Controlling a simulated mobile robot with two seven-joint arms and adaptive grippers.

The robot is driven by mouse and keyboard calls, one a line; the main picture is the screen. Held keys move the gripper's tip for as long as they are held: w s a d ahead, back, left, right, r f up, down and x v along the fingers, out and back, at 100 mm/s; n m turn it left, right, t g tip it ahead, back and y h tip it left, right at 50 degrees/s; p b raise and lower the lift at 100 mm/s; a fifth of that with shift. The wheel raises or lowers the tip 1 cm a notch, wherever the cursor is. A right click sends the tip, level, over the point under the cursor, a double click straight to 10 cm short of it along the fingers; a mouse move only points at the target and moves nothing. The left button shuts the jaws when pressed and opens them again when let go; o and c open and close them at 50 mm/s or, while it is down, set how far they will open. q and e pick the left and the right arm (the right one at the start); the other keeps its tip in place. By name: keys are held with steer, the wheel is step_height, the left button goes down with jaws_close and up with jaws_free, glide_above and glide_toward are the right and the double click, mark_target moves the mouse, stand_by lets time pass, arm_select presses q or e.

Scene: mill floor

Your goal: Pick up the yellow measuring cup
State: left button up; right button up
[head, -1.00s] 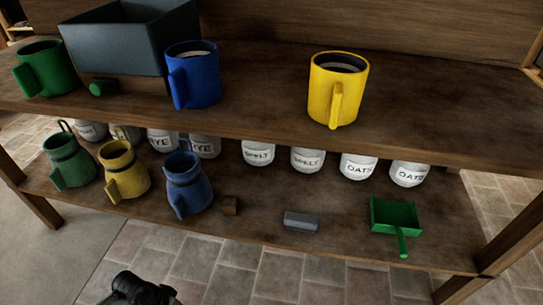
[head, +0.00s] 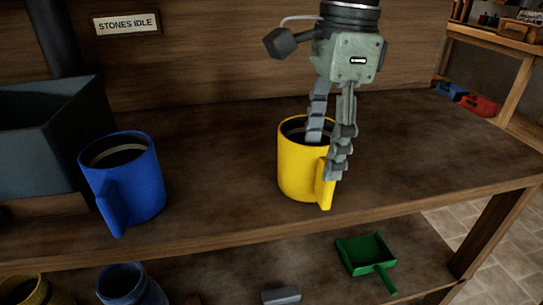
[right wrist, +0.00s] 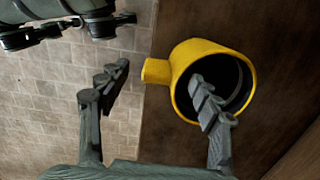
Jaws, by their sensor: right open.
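The yellow measuring cup (head: 296,174) stands upright on the upper shelf, its handle (head: 325,190) facing the front right. My right gripper (head: 325,158) is open above and around the cup's handle side. One finger reaches over or into the cup's mouth and the other is outside, beside the handle. In the right wrist view the cup (right wrist: 190,56) shows from above, with its handle between the spread fingers of the gripper (right wrist: 160,75). I cannot tell whether either finger touches the cup.
A blue cup (head: 139,188) stands left of the yellow one, beside a dark grey bin (head: 40,135). The shelf (head: 420,150) is clear to the right. On the lower shelf are a green scoop (head: 362,254), a grey block (head: 281,295) and partly seen jugs.

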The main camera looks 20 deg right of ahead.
mark_target(322, 190)
steer(key=shift+n+h, duration=0.3)
steer(key=shift+h, duration=0.1)
steer(key=f, duration=0.8)
steer(key=shift+s+d+f, duration=0.1)
steer(key=shift+d+f, duration=0.15)
steer(key=shift+d, duration=0.15)
jaws_close()
